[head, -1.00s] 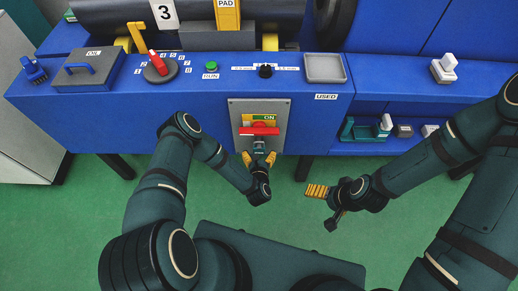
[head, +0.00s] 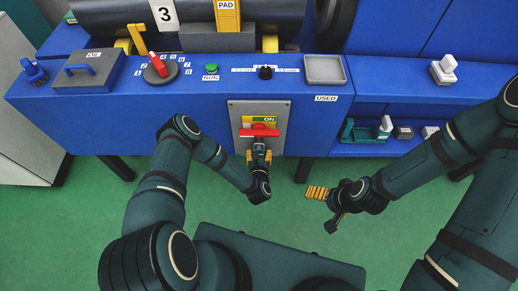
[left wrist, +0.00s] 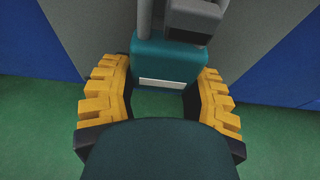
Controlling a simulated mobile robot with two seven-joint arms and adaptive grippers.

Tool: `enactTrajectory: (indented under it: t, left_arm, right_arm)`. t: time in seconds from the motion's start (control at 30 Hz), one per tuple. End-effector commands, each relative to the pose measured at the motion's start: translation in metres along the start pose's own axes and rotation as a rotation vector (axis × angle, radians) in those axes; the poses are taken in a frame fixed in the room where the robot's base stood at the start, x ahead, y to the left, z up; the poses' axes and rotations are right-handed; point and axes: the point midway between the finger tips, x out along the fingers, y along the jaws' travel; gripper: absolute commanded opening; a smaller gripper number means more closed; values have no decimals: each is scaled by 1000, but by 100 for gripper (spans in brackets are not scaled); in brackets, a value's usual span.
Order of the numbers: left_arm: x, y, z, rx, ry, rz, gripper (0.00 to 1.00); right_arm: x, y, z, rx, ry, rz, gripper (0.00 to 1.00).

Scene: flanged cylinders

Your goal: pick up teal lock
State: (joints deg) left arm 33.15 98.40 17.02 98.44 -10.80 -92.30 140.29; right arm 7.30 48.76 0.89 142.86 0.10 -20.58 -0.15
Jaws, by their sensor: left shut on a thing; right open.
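The teal lock (left wrist: 168,62) hangs in front of the grey switch panel, between the fingers of my left gripper (left wrist: 162,95) in the left wrist view. It has a pale label strip on its lower edge and a grey shackle above. In the head view, my left gripper (head: 259,158) is just below the red switch handle (head: 259,132) and hides most of the lock. The yellow fingers are shut on the lock's sides. My right gripper (head: 326,208) is open and empty, over the green floor to the right of the panel.
The grey panel (head: 236,112) with the ON label is on the front of the blue machine. A grey tray (head: 324,69) marked USED sits above right. A shelf at right holds a green item (head: 362,132) and small blocks. Green floor is clear below.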

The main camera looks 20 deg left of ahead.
Motion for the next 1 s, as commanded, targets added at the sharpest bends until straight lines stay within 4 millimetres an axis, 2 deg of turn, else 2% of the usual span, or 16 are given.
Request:
enactTrajectory:
  t: [0.5,1.0]
  left_arm:
    - [-3,0,11,-1,-1,1,10]
    - [-4,0,11,0,0,0,10]
  right_arm:
    - [-6,-2,-1,0,0,0,89]
    - [-7,-2,-1,0,0,0,89]
